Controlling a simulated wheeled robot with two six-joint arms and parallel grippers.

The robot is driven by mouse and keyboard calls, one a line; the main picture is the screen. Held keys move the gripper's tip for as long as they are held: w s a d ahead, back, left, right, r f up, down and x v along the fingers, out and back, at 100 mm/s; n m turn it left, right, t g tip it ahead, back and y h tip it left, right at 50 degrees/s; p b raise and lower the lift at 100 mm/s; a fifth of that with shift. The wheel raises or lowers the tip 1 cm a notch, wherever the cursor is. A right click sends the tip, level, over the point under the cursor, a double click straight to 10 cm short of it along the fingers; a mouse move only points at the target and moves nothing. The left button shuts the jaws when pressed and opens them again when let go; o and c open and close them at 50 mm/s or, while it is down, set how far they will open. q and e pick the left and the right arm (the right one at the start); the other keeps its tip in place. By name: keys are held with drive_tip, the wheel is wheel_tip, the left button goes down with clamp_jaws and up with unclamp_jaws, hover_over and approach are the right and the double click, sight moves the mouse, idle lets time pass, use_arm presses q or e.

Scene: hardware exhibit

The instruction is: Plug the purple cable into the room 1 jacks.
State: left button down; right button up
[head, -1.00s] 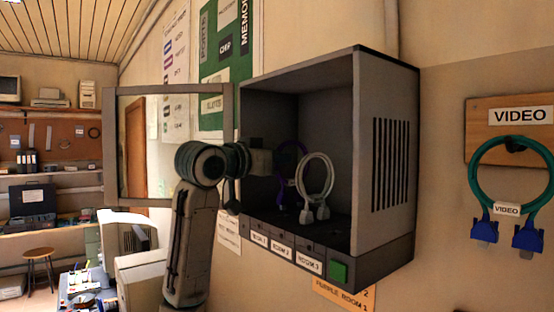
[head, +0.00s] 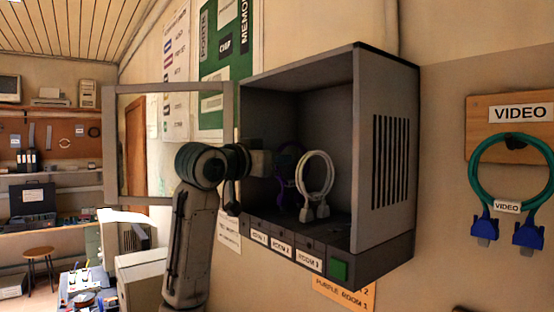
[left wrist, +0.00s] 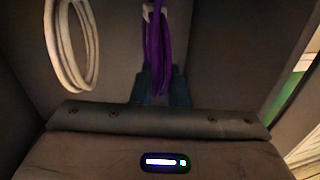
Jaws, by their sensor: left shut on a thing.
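The purple cable (head: 282,192) is a loop in the grey open-fronted box, left of a white cable; my gripper partly hides it. In the left wrist view the purple cable (left wrist: 158,48) hangs in the middle, between the dark fingers. My left gripper (head: 286,160) reaches into the box from the left and is shut on the purple cable. The room 1 label (head: 259,238) is the leftmost on the box's front ledge. The jack openings are too small and dark to make out. My right gripper is not in view.
The white cable (head: 316,177) stands close to the right of the purple one. The grey box (head: 398,90) has a side wall at right and an open door frame (head: 110,150) at left. A green button (head: 339,271) is on the ledge. A teal video cable (head: 476,175) hangs farther right.

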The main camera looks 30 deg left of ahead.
use_arm(q)
drive_tip(key=shift+f, duration=0.7)
idle(1.6)
drive_tip(key=c, duration=0.7)
unclamp_jaws()
drive_tip(key=shift+s+b, duration=0.15)
drive_tip(key=shift+b, duration=0.15)
drive_tip(key=b+v, duration=0.2)
drive_tip(key=v, duration=0.5)
drive_tip(key=shift+s, duration=0.2)
drive_tip(key=shift+f, duration=0.1)
idle(0.6)
